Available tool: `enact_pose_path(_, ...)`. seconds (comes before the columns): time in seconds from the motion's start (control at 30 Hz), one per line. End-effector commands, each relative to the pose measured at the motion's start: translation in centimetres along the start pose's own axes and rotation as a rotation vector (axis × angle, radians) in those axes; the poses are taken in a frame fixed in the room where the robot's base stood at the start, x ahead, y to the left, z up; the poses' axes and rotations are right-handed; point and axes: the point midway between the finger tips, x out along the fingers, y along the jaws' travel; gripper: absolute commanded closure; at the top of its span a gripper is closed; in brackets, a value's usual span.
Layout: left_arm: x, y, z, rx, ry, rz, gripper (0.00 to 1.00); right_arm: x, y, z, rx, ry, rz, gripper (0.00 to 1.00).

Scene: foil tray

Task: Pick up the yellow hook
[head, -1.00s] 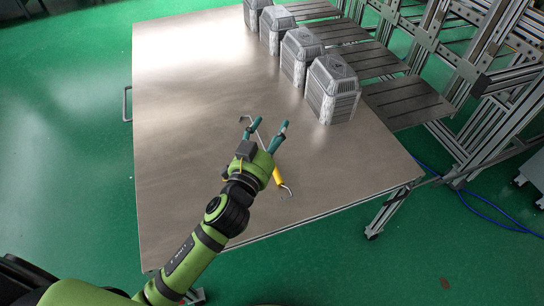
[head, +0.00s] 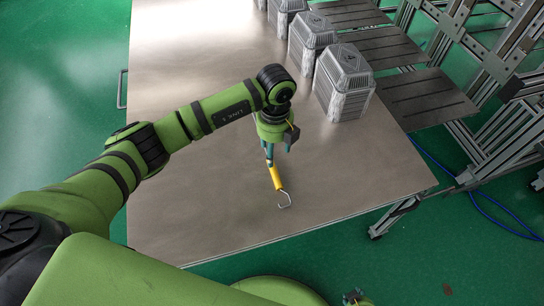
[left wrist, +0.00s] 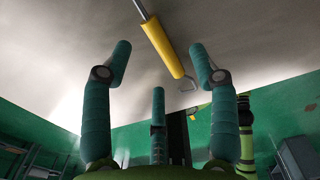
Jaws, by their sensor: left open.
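The yellow hook lies on the metal table, with its yellow handle (head: 276,178) and a bent wire end toward the table's front edge. My left gripper (head: 279,156) points down over the hook's far part and hides some of it. In the left wrist view, the gripper's teal fingers (left wrist: 160,62) are spread and empty. The yellow handle (left wrist: 163,48) shows between the two front fingers, beyond their tips and apart from them. Its grey rod runs up out of the frame. My right gripper is not clearly visible.
Several foil trays in stacks (head: 343,85) stand in a row along the table's right side. Dark slatted shelves (head: 425,97) on a metal frame adjoin that side. The metal table (head: 200,160) is bare on the left and at the front.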

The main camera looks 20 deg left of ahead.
Motion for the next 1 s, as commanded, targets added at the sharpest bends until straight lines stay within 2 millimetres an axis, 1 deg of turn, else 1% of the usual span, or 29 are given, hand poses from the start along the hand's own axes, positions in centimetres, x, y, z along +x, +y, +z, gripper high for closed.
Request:
enact_pose_path(0.07,0.6,0.6,0.4,-0.013,-0.013,0.027,0.40,0.1,0.0,-0.1,0.000,0.002,0.000,0.60)
enact_pose_path(0.27,2.8,0.8,0.5,-0.014,-0.012,0.028,0.40,0.2,0.1,-0.3,-0.001,0.007,0.001,0.60)
enact_pose_path(0.4,5.0,1.0,0.6,-0.013,-0.010,0.029,0.40,0.3,0.1,-0.5,-0.001,0.012,0.002,0.60)
enact_pose_path(0.5,6.2,0.9,0.6,-0.011,-0.012,0.026,0.40,0.4,0.1,-0.7,-0.001,0.017,0.002,0.60)
enact_pose_path(0.6,6.8,0.9,0.6,-0.011,-0.012,0.024,0.40,0.5,0.1,-0.8,-0.001,0.019,0.002,0.60)
enact_pose_path(0.8,6.9,0.9,0.7,-0.010,-0.013,0.023,0.40,0.4,0.1,-0.9,0.000,0.020,0.002,0.60)
enact_pose_path(0.83,6.9,0.9,0.7,-0.010,-0.013,0.023,0.44,0.4,0.1,-0.9,0.000,0.020,0.002,0.60)
enact_pose_path(0.87,6.9,0.9,0.7,-0.010,-0.013,0.023,0.56,0.4,0.1,-0.9,0.000,0.020,0.002,0.60)
enact_pose_path(0.9,6.9,0.9,0.7,-0.010,-0.012,0.023,0.72,0.5,0.1,-0.9,0.000,0.020,0.002,0.60)
enact_pose_path(0.97,6.9,0.9,0.7,-0.010,-0.012,0.023,0.96,0.5,0.1,-0.9,0.000,0.020,0.002,0.60)
enact_pose_path(1.0,6.9,0.9,0.7,-0.010,-0.012,0.023,1.00,0.5,0.1,-0.9,0.000,0.020,0.002,0.60)
